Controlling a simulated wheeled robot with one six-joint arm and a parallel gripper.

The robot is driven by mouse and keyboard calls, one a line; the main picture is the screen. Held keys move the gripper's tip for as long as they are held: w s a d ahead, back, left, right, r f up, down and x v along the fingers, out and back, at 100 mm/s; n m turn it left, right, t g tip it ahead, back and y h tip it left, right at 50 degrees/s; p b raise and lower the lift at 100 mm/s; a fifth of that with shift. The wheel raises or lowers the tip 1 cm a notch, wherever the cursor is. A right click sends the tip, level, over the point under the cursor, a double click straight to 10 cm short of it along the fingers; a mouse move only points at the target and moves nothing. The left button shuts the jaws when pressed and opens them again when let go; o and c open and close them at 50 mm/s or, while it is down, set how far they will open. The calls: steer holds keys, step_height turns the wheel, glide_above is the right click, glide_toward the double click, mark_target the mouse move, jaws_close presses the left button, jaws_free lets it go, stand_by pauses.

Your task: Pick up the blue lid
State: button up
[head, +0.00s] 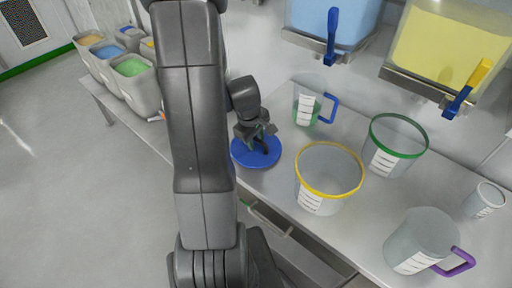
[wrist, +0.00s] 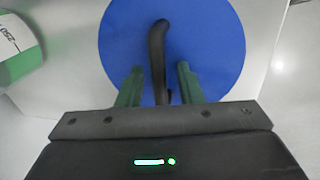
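The blue lid (head: 244,155) is a round disc lying on the grey counter near its left front edge. It also shows in the wrist view (wrist: 215,50), with a dark curved handle (wrist: 157,45) standing at its middle. My gripper (head: 258,138) is over the lid in the head view. In the wrist view my gripper (wrist: 160,78) has its two green fingers apart, one on each side of the handle. Gaps show between the handle and both fingers. My arm hides part of the scene left of the lid.
A jug with a blue handle (head: 328,108) stands just behind the lid. A yellow-rimmed bucket (head: 326,172) is to its right, with a green-rimmed bucket (head: 385,158) and a purple-handled jug (head: 420,238) farther right. Blue and yellow hoppers hang above. Several bins stand at the far left.

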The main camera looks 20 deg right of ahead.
jaws_close()
